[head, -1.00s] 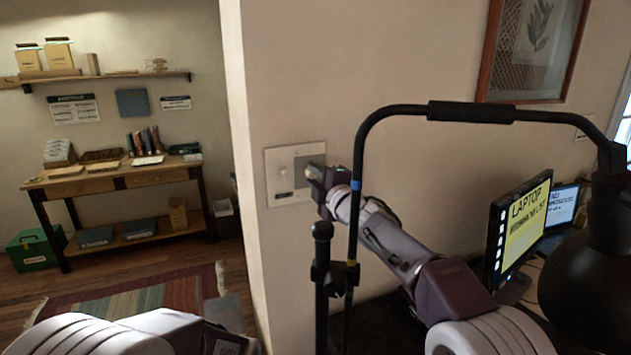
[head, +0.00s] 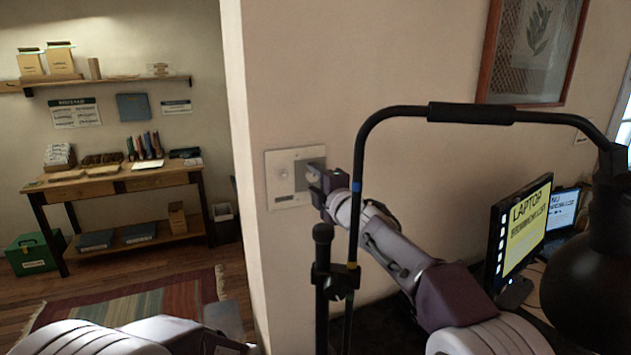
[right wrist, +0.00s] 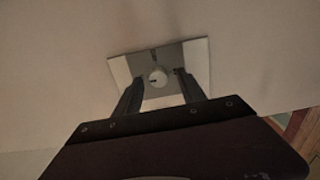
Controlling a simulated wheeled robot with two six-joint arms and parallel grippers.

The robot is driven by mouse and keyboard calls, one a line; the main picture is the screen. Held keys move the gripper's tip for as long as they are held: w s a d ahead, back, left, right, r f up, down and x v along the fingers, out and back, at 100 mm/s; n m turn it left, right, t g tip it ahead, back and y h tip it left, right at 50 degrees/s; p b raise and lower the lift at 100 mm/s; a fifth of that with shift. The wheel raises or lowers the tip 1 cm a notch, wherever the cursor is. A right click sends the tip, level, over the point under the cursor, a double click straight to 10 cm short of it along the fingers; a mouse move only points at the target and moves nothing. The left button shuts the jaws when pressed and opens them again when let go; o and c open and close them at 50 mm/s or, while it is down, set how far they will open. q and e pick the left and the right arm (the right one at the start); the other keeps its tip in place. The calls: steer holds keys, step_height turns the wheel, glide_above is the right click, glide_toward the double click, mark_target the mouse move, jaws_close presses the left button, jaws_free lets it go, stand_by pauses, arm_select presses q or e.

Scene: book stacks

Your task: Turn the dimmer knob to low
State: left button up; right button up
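The dimmer's square pale wall plate (head: 275,193) is on the wall near its left corner. The round white knob (right wrist: 158,77) shows at the plate's middle in the right wrist view, with a dark mark on its face. My right gripper (right wrist: 160,86) faces the plate with its fingers parted, one on each side of the knob. A gap shows between fingers and knob in that view; depth is hard to judge. In the head view the right gripper (head: 314,180) covers the plate's right side. My left arm shows at the bottom left; its fingers are not visible.
A black lamp arm (head: 358,150) arches in front of my right arm. A monitor (head: 525,230) and a laptop (head: 563,212) stand at the right. Beyond the wall corner are a wooden table (head: 115,185), a shelf (head: 130,82) and a striped rug (head: 140,305).

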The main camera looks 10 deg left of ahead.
steer(key=shift+s+d, duration=0.1)
steer(key=shift+s, duration=0.05)
steer(key=b+v, duration=0.3)
steer(key=v, duration=0.5)
steer(key=shift+s+d+b, duration=0.25)
steer(key=shift+s+b, duration=0.05)
